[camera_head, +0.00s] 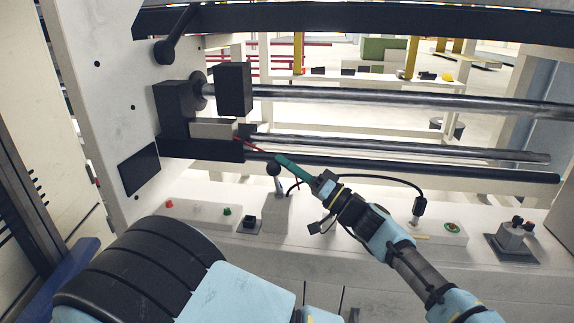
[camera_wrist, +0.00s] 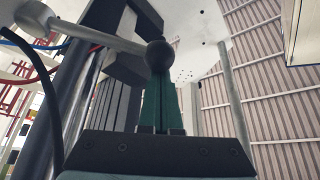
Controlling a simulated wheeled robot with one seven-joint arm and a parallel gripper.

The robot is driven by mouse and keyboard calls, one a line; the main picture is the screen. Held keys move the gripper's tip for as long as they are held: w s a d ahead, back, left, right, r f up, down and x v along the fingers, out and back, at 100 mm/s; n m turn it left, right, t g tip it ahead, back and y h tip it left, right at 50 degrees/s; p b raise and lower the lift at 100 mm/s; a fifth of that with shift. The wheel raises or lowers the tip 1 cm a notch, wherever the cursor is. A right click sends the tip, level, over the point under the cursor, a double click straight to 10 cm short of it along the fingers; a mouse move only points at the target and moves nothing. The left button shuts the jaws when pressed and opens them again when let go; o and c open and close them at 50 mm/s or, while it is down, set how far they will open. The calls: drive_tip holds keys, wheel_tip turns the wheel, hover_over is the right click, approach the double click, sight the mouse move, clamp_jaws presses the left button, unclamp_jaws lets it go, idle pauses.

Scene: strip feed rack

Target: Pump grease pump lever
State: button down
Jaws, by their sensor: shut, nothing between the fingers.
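The grease pump (camera_head: 277,208) is a pale block on the white ledge, with a short grey lever rising from it. The lever ends in a black ball knob (camera_head: 273,169). My gripper (camera_head: 281,159) has green fingers, closed together and empty, with their tips just above and right of the knob. In the wrist view, a black ball (camera_wrist: 160,54) on a grey rod appears right at the tips of my gripper (camera_wrist: 160,80) and partly covers them. I cannot tell whether they touch.
Horizontal steel bars (camera_head: 400,98) and a dark bar run behind my gripper. A button box (camera_head: 197,213) stands left of the pump, and another box (camera_head: 447,232) with a black cable stands right. A separate black lever (camera_head: 176,36) hangs on the white side plate.

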drive_tip(key=shift+r, duration=0.1)
drive_tip(key=s+d+f+b, duration=0.1)
drive_tip(key=s+d, duration=0.2)
drive_tip(key=d, duration=0.6)
drive_tip(key=shift+a, duration=0.1)
idle(0.3)
